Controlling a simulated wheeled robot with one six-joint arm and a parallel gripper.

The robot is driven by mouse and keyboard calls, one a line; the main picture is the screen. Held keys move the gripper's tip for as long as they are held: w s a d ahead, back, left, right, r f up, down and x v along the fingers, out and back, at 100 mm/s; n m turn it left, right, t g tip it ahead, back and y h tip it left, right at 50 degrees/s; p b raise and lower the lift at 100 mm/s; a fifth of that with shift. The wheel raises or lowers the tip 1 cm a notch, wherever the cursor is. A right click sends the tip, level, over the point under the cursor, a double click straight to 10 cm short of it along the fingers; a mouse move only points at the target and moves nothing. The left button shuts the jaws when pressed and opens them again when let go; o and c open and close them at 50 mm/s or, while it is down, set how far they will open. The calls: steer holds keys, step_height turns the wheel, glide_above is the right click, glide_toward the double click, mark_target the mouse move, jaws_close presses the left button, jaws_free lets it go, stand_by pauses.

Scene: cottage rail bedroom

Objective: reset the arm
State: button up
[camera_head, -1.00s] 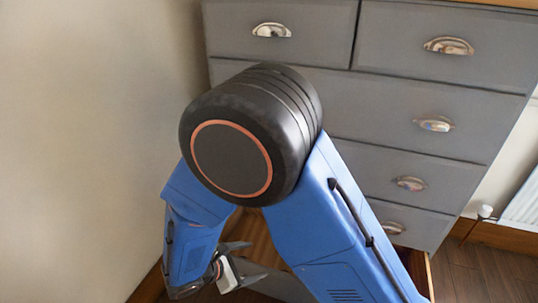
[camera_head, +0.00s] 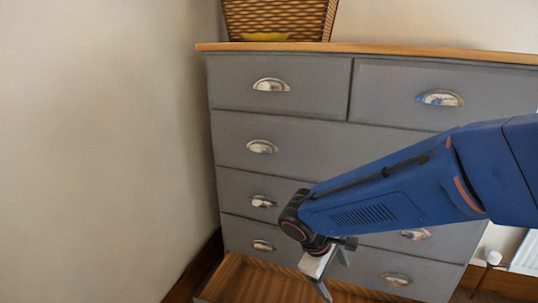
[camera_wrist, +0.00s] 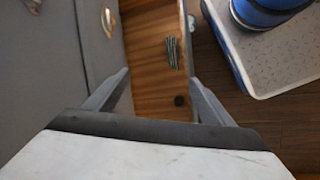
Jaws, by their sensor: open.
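My gripper (camera_head: 334,272) hangs at the end of my blue arm in the head view, in front of the lower part of the grey chest of drawers (camera_head: 300,180). In the wrist view the two fingers of my gripper (camera_wrist: 160,82) stand wide apart, with nothing held between them. The open wooden bottom drawer (camera_head: 240,283) lies below the gripper. It also shows between the fingers in the wrist view (camera_wrist: 145,60). My arm hides part of the chest's right side.
A wicker basket (camera_head: 280,18) stands on the chest's wooden top (camera_head: 400,50). A dark ribbed item (camera_wrist: 172,53) and a small dark round spot (camera_wrist: 180,100) show in the drawer. A plain wall (camera_head: 100,150) is close on the left. A white radiator (camera_head: 528,255) is at the right edge.

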steer(key=s+d+r+m+t+y, duration=0.3)
steer(key=s+d+r+m+y, duration=0.1)
steer(key=s+d+r+m, duration=0.6)
steer(key=shift+s+d+y, duration=0.4)
steer(key=shift+s+d, duration=0.45)
steer(key=shift+s, duration=0.25)
steer(key=shift+r, duration=0.1)
